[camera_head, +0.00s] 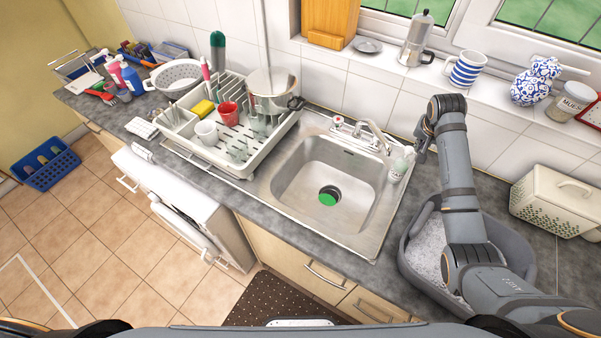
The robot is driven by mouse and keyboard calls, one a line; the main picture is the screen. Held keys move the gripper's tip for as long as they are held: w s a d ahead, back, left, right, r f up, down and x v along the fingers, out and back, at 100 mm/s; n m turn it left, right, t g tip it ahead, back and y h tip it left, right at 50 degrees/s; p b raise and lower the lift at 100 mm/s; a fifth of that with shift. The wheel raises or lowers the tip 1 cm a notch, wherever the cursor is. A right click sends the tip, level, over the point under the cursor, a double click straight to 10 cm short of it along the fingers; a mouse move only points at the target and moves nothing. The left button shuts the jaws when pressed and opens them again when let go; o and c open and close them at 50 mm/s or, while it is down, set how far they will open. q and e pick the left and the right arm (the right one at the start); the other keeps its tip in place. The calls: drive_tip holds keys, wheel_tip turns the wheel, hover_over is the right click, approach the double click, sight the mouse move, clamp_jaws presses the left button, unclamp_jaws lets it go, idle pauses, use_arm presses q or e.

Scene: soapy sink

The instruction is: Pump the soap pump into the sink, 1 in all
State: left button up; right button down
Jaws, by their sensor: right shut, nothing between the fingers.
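My right gripper (420,152) is shut and empty, pointing down just above and to the right of the pump's top. I cannot tell whether it touches the pump. My left gripper is not in view.
The tap (375,135) rises behind the sink, close to my right gripper. A dish rack (235,165) with cups and a pot stands left of the sink. A grey tub (412,258) lies under my right arm.

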drive_tip(key=shift+r, duration=0.1)
idle(0.3)
wheel_tip(320, 180, up, 6)
drive_tip(key=shift+f, duration=0.1)
idle(0.4)
idle(0.4)
